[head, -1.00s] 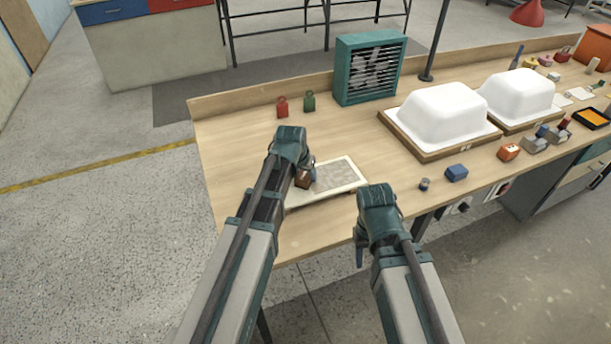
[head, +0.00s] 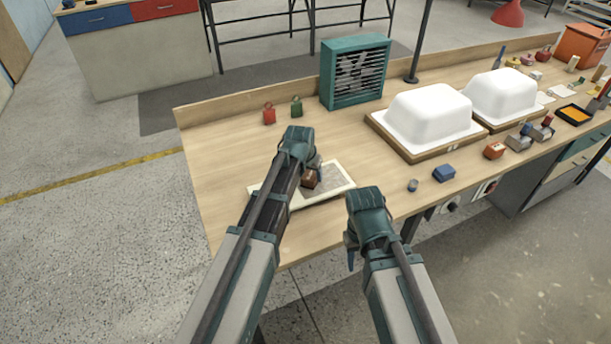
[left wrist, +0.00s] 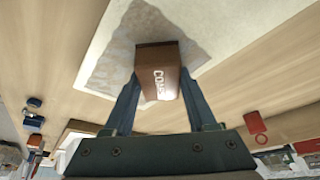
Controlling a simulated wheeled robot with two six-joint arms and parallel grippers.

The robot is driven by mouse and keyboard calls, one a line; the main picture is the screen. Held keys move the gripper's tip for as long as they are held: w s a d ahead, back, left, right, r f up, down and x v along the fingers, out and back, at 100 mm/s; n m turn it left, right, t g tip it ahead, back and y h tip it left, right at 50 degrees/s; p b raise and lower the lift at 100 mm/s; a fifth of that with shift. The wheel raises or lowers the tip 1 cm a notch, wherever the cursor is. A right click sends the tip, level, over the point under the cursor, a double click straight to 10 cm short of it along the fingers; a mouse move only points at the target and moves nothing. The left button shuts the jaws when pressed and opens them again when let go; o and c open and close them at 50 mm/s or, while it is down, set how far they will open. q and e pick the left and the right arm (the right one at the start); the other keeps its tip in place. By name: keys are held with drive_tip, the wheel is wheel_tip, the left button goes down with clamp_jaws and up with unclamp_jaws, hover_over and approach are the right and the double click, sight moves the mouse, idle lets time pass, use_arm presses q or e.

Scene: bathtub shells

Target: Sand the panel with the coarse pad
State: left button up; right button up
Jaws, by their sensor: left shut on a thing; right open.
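The panel (head: 336,182) is a pale framed board with a greyish patch, lying flat on the bench. It also shows in the left wrist view (left wrist: 97,72), where the rough grey patch spreads around the pad. The coarse pad (head: 310,180) is a brown block; its lettering, partly readable, shows in the left wrist view (left wrist: 157,62). My left gripper (head: 312,170) is shut on the pad and holds it over the panel's patch, seemingly against it. My left arm hides part of the panel. My right gripper (head: 351,255) is open and empty, in front of the bench edge, pointing down.
A red tag-like item (head: 269,114) and a green one (head: 296,106) stand behind the panel. A teal louvred unit (head: 355,72) is at the back. The bench's left end is clear.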

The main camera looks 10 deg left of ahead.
sight(324, 171)
use_arm(q)
drive_tip(key=shift+w+d, duration=0.45)
drive_tip(key=shift+d, duration=0.2)
drive_tip(key=shift+w+d, duration=0.55)
drive_tip(key=shift+d, duration=0.2)
drive_tip(key=shift+w+d, duration=0.5)
drive_tip(key=shift+d, duration=0.2)
drive_tip(key=shift+w+a, duration=0.5)
drive_tip(key=shift+w, duration=0.1)
drive_tip(key=shift+s+a, duration=0.55)
drive_tip(key=shift+a, duration=0.25)
drive_tip(key=shift+s+a, duration=0.5)
drive_tip(key=shift+a, duration=0.25)
drive_tip(key=shift+s+a, duration=0.5)
drive_tip(key=shift+a, duration=0.2)
drive_tip(key=shift+s+a, duration=0.45)
drive_tip(key=shift+a, duration=0.25)
drive_tip(key=shift+a, duration=0.1)
